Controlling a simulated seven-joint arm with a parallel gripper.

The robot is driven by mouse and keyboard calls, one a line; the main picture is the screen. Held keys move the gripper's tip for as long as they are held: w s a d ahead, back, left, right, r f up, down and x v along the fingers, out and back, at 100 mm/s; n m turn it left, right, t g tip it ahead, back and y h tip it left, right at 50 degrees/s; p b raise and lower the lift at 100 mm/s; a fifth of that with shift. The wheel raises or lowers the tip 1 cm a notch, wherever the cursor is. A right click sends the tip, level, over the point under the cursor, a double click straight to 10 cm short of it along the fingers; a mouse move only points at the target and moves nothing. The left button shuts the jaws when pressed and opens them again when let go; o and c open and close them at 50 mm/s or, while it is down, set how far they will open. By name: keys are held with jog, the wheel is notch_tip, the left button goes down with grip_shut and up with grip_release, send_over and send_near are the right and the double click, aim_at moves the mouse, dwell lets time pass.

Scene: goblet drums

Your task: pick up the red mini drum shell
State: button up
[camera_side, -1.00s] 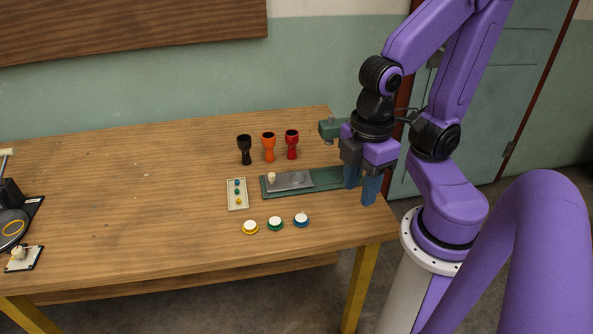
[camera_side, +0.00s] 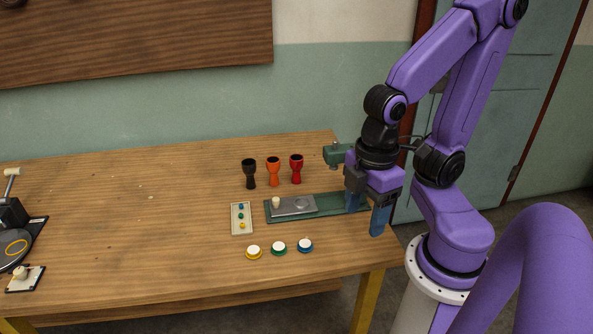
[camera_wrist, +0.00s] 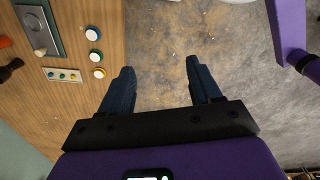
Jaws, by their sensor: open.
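The red mini drum shell (camera_side: 296,169) stands upright at the right end of a row of goblet-shaped shells on the table, in the side view. An orange shell (camera_side: 273,171) and a black shell (camera_side: 249,173) stand to its left. My gripper (camera_side: 364,216) is open and empty, pointing down near the table's right end, to the right of the red shell and apart from it. In the wrist view my open gripper (camera_wrist: 160,82) has bare floor between its blue fingers. The red shell cannot be made out there.
A green base with a grey plate (camera_side: 292,206) lies in front of the shells. A tray of small coloured pegs (camera_side: 241,218) lies left of it. Yellow (camera_side: 253,252), green (camera_side: 279,248) and blue (camera_side: 305,245) round pieces with white tops line the front. The table's left middle is mostly clear.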

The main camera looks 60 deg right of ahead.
jog(key=w+d+r+n, duration=0.1)
jog(key=w+d+n, duration=0.15)
jog(key=w, duration=1.05)
jog(key=w+d+n, duration=0.1)
jog(key=w+n, duration=0.2)
jog(key=w, duration=0.9)
jog(key=n, duration=0.5)
send_over(296, 165)
jog(key=w+d, duration=0.2)
jog(key=d, duration=0.1)
notch_tip(296, 165, down, 6)
jog(key=f, duration=1.2)
jog(key=shift+s+a+f, duration=0.15)
jog(key=shift+s+a, duration=0.1)
jog(key=shift+s, duration=0.05)
jog(key=shift+s+a+f, duration=0.1)
jog(key=shift+a+f, duration=0.05)
jog(key=shift+f, duration=1.15)
jog(key=shift+a+f, duration=0.15)
jog(key=shift+f, duration=1.15)
